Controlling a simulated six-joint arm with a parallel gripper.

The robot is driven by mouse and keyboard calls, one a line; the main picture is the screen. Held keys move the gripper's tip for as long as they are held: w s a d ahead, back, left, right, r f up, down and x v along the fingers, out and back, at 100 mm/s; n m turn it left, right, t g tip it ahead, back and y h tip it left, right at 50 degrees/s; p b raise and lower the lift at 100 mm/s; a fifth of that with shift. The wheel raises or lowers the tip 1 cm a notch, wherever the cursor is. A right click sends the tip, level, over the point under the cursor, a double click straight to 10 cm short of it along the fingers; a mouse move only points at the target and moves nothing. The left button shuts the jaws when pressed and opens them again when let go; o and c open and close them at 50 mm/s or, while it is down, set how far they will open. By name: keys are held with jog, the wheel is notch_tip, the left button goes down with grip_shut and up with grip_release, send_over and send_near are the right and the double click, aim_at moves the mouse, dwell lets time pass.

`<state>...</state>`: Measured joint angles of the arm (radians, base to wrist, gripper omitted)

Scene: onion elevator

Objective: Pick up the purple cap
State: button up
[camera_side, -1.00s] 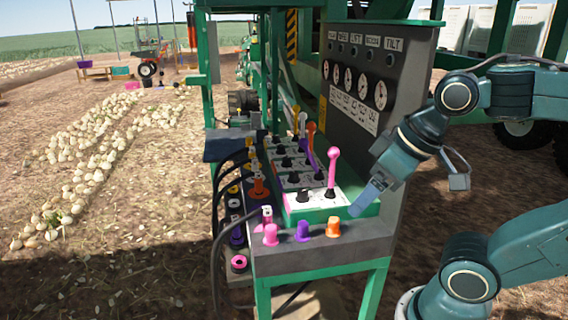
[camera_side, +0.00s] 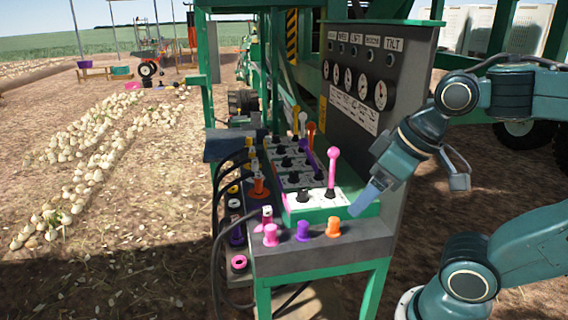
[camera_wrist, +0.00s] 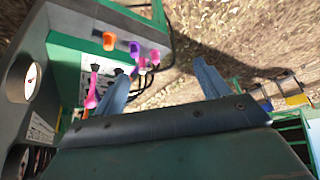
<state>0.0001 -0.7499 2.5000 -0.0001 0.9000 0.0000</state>
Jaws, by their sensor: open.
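The purple cap (camera_side: 302,231) stands on the grey front ledge of the control stand, between the pink cap (camera_side: 270,235) and the orange cap (camera_side: 333,227). In the wrist view the purple cap (camera_wrist: 134,48) shows at the upper left, beyond my left finger. My gripper (camera_side: 362,208) is to the right of the caps and higher than the ledge, apart from them. In the wrist view the two blue fingers of my gripper (camera_wrist: 165,80) are spread with nothing between them.
A pink lever (camera_side: 332,168) stands upright on the white-topped panel behind the caps. The tall grey gauge panel (camera_side: 375,75) rises close to my arm. Black hoses (camera_side: 222,225) run along the stand's left side.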

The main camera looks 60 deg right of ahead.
jog(key=c, duration=0.5)
jog(key=m+g, duration=0.6)
jog(key=m, duration=0.8)
send_over(303, 223)
notch_tip(303, 223, down, 9)
jog(key=shift+s+f, duration=0.1)
jog(key=shift+f, duration=4.3)
